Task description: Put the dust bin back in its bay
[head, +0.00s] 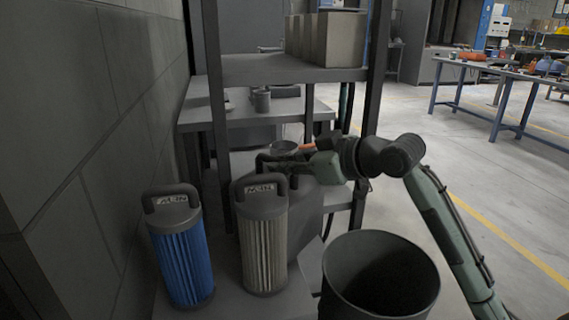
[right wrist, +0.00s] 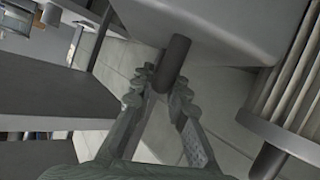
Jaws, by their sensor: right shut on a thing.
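My right gripper (head: 292,158) reaches in from the right in the head view, behind the beige filter. It is shut on a dark handle bar (right wrist: 175,62) that shows between its fingers (right wrist: 165,88) in the right wrist view. The bar joins a smooth grey body (right wrist: 205,25), which I take for the dust bin; it shows in the head view as a grey rounded form (head: 308,205), partly hidden by the beige filter and my gripper. I cannot tell whether it rests on the surface. I cannot make out the bay. My left gripper is not in view.
A blue filter (head: 182,260) and a beige filter (head: 264,250), both with top handles, stand on the grey surface in front. An open dark drum (head: 380,275) stands at front right. A dark shelf rack (head: 290,70) rises behind; a wall (head: 80,150) is close at left.

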